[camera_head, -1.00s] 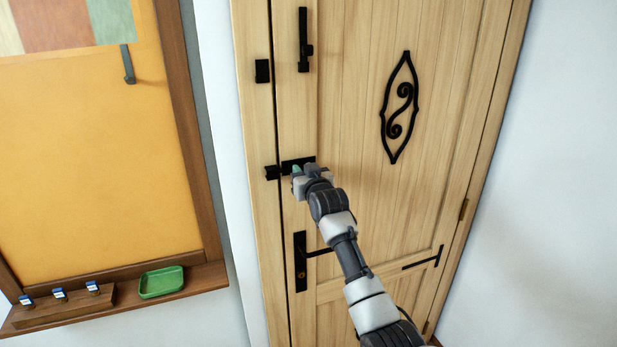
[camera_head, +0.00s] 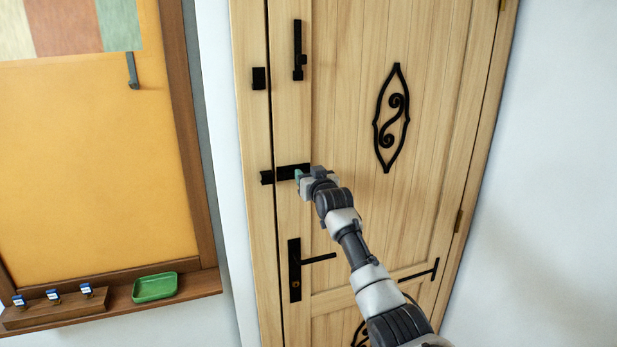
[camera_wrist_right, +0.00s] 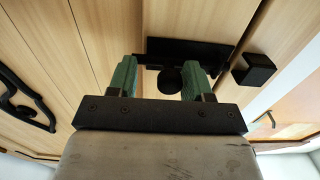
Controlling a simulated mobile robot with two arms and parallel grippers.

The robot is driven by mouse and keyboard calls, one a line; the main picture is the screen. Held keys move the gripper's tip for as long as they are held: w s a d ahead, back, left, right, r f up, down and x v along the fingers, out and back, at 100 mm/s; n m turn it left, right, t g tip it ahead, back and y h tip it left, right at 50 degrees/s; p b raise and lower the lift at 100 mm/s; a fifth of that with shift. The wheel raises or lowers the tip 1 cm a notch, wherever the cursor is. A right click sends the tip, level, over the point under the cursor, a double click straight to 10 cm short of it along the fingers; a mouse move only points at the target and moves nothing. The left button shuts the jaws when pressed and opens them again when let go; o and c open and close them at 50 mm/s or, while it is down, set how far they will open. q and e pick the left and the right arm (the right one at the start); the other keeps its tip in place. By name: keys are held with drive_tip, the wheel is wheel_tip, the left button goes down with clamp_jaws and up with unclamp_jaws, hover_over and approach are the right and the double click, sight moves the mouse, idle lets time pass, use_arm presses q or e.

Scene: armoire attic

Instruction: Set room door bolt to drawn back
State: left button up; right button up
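The wooden room door (camera_head: 345,130) carries a black sliding bolt (camera_head: 289,171) at mid-height, with a black keeper block (camera_head: 266,177) on the frame to its left. My right gripper (camera_head: 300,175) is at the bolt's right part. In the right wrist view its green fingers (camera_wrist_right: 159,72) stand apart, with the bolt's round black knob (camera_wrist_right: 169,78) between them, nearer the right finger. The bolt plate (camera_wrist_right: 190,50) lies behind, and the keeper (camera_wrist_right: 254,69) is to its right. Contact with the knob is unclear. My left gripper is not in view.
A black lever handle (camera_head: 318,259) sits below the bolt. Another black bolt (camera_head: 298,52) with its keeper (camera_head: 259,78) is above. A wall board (camera_head: 90,170) with a ledge holding a green tray (camera_head: 155,287) is at the left.

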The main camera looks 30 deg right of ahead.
drive_tip(key=shift+a, duration=0.2)
use_arm(q)
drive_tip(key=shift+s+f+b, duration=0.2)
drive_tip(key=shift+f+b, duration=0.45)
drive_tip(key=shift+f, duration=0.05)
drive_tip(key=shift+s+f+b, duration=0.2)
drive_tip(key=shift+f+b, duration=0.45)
drive_tip(key=shift+b, duration=0.05)
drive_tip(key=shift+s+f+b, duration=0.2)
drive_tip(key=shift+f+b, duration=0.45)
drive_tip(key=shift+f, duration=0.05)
use_arm(e)
drive_tip(key=v, duration=1)
drive_tip(key=shift+s, duration=0.4)
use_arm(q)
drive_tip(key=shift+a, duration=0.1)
use_arm(e)
drive_tip(key=shift+d, duration=0.15)
